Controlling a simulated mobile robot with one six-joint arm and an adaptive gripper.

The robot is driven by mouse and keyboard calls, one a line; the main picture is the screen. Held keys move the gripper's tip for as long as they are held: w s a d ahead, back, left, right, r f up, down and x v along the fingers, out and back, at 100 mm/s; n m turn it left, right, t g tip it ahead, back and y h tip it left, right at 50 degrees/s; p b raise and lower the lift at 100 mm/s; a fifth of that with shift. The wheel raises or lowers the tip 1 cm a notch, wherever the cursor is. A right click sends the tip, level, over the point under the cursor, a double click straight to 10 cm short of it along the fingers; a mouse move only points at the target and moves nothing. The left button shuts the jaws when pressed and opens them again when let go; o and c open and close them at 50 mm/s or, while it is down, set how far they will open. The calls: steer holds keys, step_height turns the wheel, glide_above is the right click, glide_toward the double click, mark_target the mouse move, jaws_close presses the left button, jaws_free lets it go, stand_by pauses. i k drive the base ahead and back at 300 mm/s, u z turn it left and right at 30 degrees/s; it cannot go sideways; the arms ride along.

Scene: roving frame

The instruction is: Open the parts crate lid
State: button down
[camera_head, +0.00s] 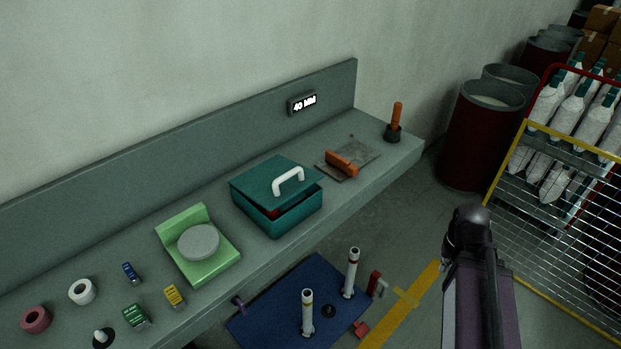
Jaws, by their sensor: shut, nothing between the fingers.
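The parts crate (291,220) is a teal box standing on the grey bench. Its teal lid (258,177) lies over the top, with a white arched handle (289,178) on it. The lid sits slightly raised at the front right, and a dark gap with a bit of red shows under its edge. Most of the inside is hidden. A dark, rounded arm part of mine stands at the lower right, well apart from the crate. My gripper is not in view.
The grey bench (340,205) also bears a green stand with a grey disc (198,242), tape rolls, small boxes, and an orange-handled tool (341,164) on a plate. A blue mat (270,325) with white cylinders lies below. A wire cart (545,215) stands right.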

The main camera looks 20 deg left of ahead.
mark_target(277, 180)
steer(key=z, duration=0.25)
steer(key=k, duration=1.3)
steer(key=u, duration=0.5)
steer(key=i, duration=1)
steer(key=u, duration=0.1)
